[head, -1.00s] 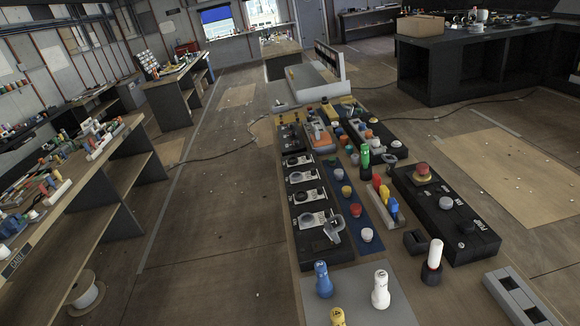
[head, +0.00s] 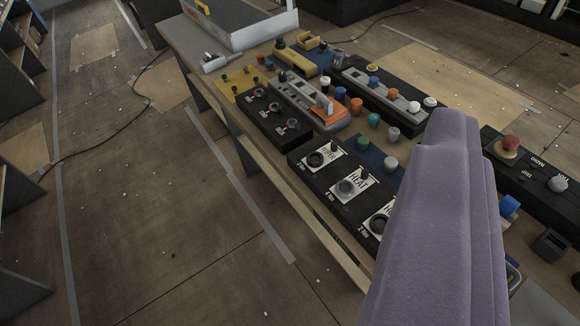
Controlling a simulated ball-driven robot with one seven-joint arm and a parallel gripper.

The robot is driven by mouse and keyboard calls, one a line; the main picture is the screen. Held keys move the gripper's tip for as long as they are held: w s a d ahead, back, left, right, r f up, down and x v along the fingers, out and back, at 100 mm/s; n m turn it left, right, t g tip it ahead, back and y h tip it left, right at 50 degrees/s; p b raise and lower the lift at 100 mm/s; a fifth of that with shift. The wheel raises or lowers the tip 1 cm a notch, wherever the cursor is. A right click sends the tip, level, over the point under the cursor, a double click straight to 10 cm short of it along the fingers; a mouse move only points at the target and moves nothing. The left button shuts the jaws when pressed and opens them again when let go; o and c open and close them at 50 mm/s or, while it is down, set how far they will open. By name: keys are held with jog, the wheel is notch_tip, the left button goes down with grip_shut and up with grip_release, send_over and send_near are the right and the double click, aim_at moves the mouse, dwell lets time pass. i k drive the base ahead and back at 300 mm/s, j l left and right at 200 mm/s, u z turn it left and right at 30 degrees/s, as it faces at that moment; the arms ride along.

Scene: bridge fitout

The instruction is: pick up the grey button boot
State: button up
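Several small coloured button caps stand among the panels on the long bench. A grey cap (head: 392,134) stands beside a teal one (head: 374,119); it looks like the grey button boot, but I cannot be sure. A pale greyish cap (head: 390,163) on the blue mat is another that could fit. A large lavender, cloth-like shape, probably a part of my own arm, covers the right part of the bench and hides what lies behind it. My gripper's fingers do not show.
Black switch panels (head: 340,186) lie along the bench's near edge. Another black panel with a red button (head: 511,142) is at the right. A grey box (head: 240,24) stands at the far end. Bare wooden floor (head: 180,230) lies left of the bench.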

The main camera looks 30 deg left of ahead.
aim_at(390, 164)
jog(key=j, duration=0.7)
jog(key=i+j+z, duration=0.15)
jog(key=i+j, duration=0.15)
jog(key=i, duration=0.3)
jog(key=i+j+z, duration=0.15)
jog(key=i+j, duration=0.2)
jog(key=i, duration=0.3)
jog(key=i+j+z, duration=0.15)
jog(key=i+j, duration=0.3)
jog(key=i, duration=0.1)
